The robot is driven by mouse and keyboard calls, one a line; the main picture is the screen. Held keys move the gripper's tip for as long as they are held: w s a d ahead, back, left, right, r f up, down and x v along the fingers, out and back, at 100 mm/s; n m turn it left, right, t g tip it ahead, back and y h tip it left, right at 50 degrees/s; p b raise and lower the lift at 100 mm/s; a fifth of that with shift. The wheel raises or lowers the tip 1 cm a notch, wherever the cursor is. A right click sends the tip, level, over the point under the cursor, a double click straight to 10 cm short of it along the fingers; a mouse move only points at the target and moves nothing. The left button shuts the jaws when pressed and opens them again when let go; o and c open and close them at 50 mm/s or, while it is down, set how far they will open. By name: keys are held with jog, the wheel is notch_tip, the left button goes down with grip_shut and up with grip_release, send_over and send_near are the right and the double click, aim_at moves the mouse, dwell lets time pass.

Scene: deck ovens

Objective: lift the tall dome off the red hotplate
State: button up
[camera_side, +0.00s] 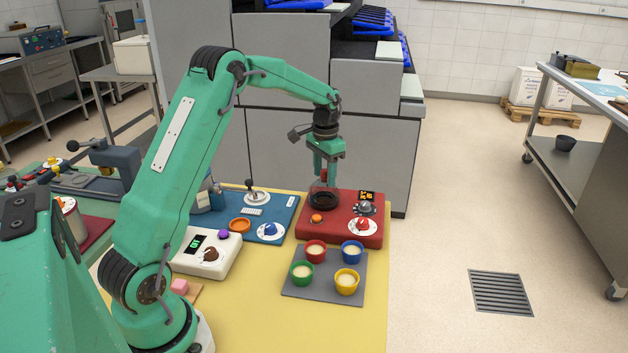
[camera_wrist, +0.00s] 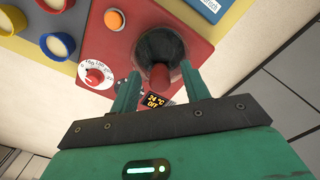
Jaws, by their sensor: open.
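The red hotplate (camera_side: 350,236) sits near the back of the yellow mat, and it also shows in the wrist view (camera_wrist: 115,42). A dark, see-through dome (camera_side: 323,199) with an upright red knob stands on its left rear part. In the wrist view the dome (camera_wrist: 158,44) is seen from above, with its red knob (camera_wrist: 160,77) toward me. My gripper (camera_side: 325,176) points down over the dome. In the wrist view its fingers (camera_wrist: 160,86) are open, one on each side of the knob, with gaps visible. Nothing is held.
A grey tray (camera_side: 322,285) with several coloured cups is in front of the hotplate. A blue device (camera_side: 262,216) and a white device (camera_side: 218,262) stand to its left. A grey cabinet (camera_side: 374,165) rises close behind. The hotplate display (camera_wrist: 155,101) reads 24 °C, OFF.

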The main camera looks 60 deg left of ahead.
jog(key=shift+f, duration=0.1)
dwell(0.4)
jog(key=c, duration=1)
jog(key=shift+o, duration=0.2)
jog(key=shift+r, duration=0.85)
notch_tip(320, 180, up, 2)
jog(key=shift+r, duration=0.15)
jog(key=s+d+r, duration=0.1)
jog(key=d+r, duration=0.6)
jog(key=d, duration=0.4)
jog(key=shift+s+d, duration=0.3)
jog(key=shift+s, duration=0.1)
